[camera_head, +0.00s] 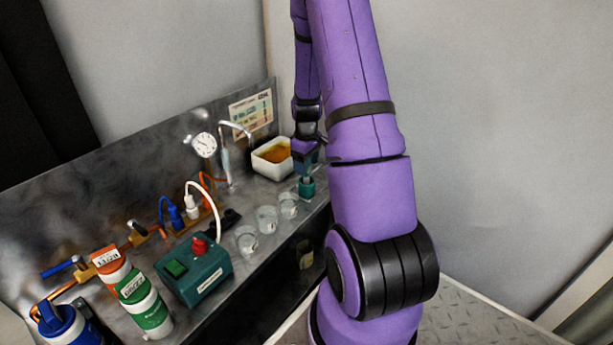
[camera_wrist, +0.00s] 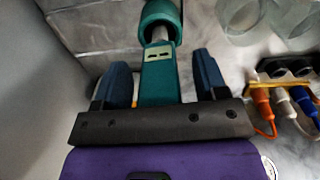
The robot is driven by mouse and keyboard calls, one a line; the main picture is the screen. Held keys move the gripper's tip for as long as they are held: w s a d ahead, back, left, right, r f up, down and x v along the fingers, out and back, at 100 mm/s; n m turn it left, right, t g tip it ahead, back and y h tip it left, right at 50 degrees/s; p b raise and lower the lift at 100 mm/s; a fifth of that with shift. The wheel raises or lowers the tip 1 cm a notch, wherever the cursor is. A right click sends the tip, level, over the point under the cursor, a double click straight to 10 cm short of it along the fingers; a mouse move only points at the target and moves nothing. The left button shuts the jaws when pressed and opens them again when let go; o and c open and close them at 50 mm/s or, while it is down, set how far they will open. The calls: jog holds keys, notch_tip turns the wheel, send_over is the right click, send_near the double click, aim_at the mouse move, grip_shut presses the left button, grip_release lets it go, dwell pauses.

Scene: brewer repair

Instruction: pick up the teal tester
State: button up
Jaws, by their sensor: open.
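The teal tester (camera_wrist: 159,75) stands between the two blue fingers of my gripper (camera_wrist: 167,82) in the wrist view. It has a rounded teal head, a metal neck and a small pale panel. The fingers are open, with a gap visible on each side of the tester. In the head view the tester (camera_head: 307,187) is at the right end of the metal counter, and my gripper (camera_head: 306,172) is right over it. My gripper hides the tester's upper part there.
A white tub of amber contents (camera_head: 272,158) stands behind my gripper. Several clear cups (camera_head: 267,219) stand left of the tester. A teal box with a red knob (camera_head: 194,270) and labelled canisters (camera_head: 145,304) are farther left. Plugs on coloured cords (camera_wrist: 284,98) lie right in the wrist view.

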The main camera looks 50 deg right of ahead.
grip_shut()
jog(key=shift+r, duration=0.1)
notch_tip(320, 180, up, 17)
dwell(1.5)
